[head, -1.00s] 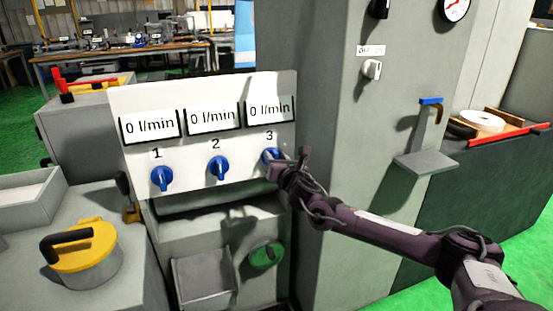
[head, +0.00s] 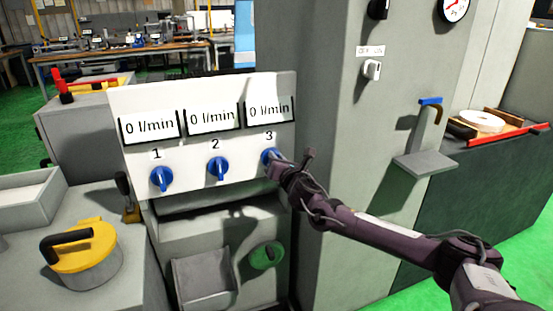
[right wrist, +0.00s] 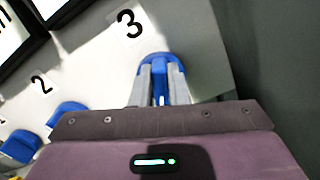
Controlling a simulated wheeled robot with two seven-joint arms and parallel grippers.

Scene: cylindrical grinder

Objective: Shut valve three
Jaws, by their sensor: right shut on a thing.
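Valve three is a blue knob (head: 269,155) under the number 3 on the white panel (head: 190,192). My right gripper (head: 277,161) is at this knob and partly covers it in the head view. In the right wrist view, the two grey fingers (right wrist: 160,88) are shut on the blue knob (right wrist: 163,60), one on each side of its handle. The display above valve three (head: 270,109) reads 0 l/min. My left gripper is not in view.
Valve knobs one (head: 162,179) and two (head: 218,168) sit to the left on the same panel, and their displays read 0 l/min. A grey cabinet (head: 345,170) stands close on the right. A yellow-lidded pot (head: 88,262) stands at the lower left.

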